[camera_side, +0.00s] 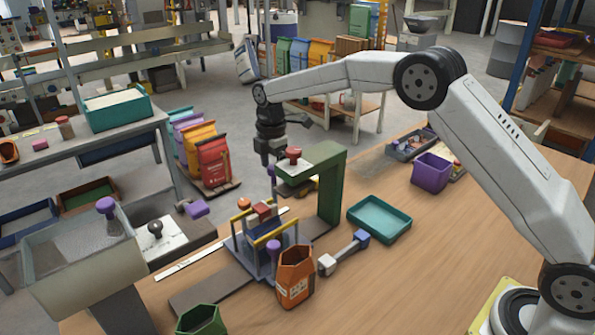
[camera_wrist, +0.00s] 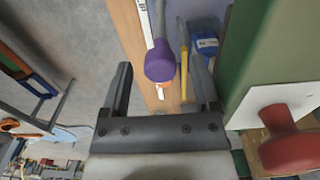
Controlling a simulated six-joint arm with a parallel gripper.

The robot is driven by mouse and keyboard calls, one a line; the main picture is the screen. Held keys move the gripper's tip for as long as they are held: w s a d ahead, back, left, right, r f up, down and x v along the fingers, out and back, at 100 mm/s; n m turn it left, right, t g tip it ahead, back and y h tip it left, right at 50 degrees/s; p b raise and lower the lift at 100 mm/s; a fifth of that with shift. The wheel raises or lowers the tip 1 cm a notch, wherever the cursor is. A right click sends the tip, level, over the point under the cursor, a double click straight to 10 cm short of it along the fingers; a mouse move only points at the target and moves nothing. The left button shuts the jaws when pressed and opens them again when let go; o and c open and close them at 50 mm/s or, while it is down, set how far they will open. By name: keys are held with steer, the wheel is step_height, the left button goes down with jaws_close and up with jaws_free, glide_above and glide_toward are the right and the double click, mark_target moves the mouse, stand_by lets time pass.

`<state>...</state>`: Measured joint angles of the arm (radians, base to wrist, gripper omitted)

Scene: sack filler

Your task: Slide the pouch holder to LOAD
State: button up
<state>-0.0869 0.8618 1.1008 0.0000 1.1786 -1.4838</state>
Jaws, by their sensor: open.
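The pouch holder seems to be the frame with yellow rails and a blue panel (camera_side: 266,231), on a dark track on the bench in the side view. A purple knob (camera_side: 273,248) shows at its front. My gripper (camera_side: 270,163) is open above and behind the holder, left of the green post; a purple piece shows just under its fingers. In the wrist view a purple knob (camera_wrist: 160,64) on a long stem lies between the open fingers; I cannot tell how far below. A yellow bar (camera_wrist: 184,62) and blue part (camera_wrist: 206,44) are beside it. No LOAD mark is legible.
The green post (camera_side: 331,190) with a red knob (camera_side: 293,153) stands close right of my gripper. An orange container (camera_side: 295,278) stands before the holder, with a teal tray (camera_side: 380,219) to the right. A hopper (camera_side: 85,264) is at left. A white strip (camera_side: 180,264) lies along the track.

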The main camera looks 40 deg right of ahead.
steer(key=shift+f, duration=0.25)
jaws_close()
stand_by(1.4)
